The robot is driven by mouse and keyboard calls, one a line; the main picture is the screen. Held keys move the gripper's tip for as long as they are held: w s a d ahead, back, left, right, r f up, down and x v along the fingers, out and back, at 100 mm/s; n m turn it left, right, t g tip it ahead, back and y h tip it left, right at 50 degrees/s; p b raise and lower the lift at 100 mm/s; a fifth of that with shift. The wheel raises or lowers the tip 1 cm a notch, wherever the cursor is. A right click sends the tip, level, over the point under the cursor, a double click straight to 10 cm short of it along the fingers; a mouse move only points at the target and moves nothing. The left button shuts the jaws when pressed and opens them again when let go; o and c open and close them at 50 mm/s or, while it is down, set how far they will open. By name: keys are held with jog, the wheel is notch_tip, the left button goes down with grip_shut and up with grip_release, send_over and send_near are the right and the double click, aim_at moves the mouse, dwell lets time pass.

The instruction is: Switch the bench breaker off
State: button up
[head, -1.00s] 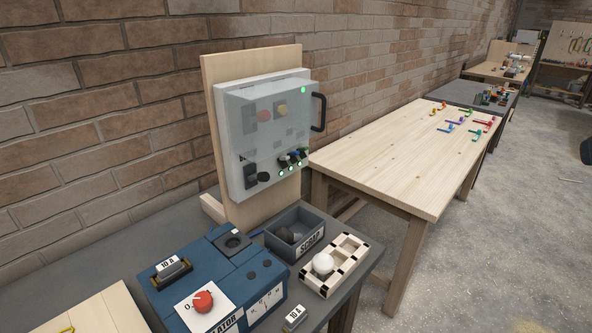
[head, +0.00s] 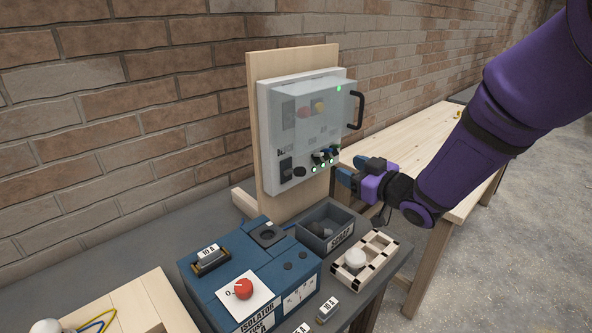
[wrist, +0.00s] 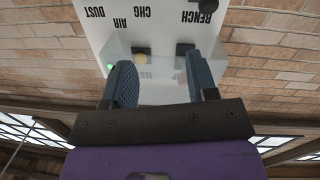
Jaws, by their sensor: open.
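The white breaker panel (head: 268,130) stands upright on a wooden board, with a clear cover over its upper part. In the wrist view the panel is upside down, with labels BENCH, CHG, AIR and DUST. A black knob (wrist: 208,5) sits by the BENCH label, cut by the top edge. My gripper (head: 357,172) is open and empty, just right of the panel's lower part; its fingers also frame the wrist view (wrist: 163,72).
A black handle (head: 357,110) sticks out at the cover's right side. Below stand a blue isolator box (head: 225,250) with a red knob, a grey SCRAP bin (head: 325,228) and a checkered tray (head: 350,270). A wooden table (head: 425,150) lies behind my arm.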

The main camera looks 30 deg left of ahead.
aim_at(295, 170)
jog(key=a+f, duration=0.1)
jog(key=a, duration=0.3)
jog(key=s+a+f+n+g+y, duration=0.1)
jog(key=a, duration=0.4)
jog(key=a+f+g, duration=0.1)
jog(key=a, duration=0.4)
jog(key=shift+s+a+f+n, duration=0.25)
jog(key=shift+s+n, duration=0.05)
jog(key=shift+n, duration=0.1)
jog(key=c, duration=0.9)
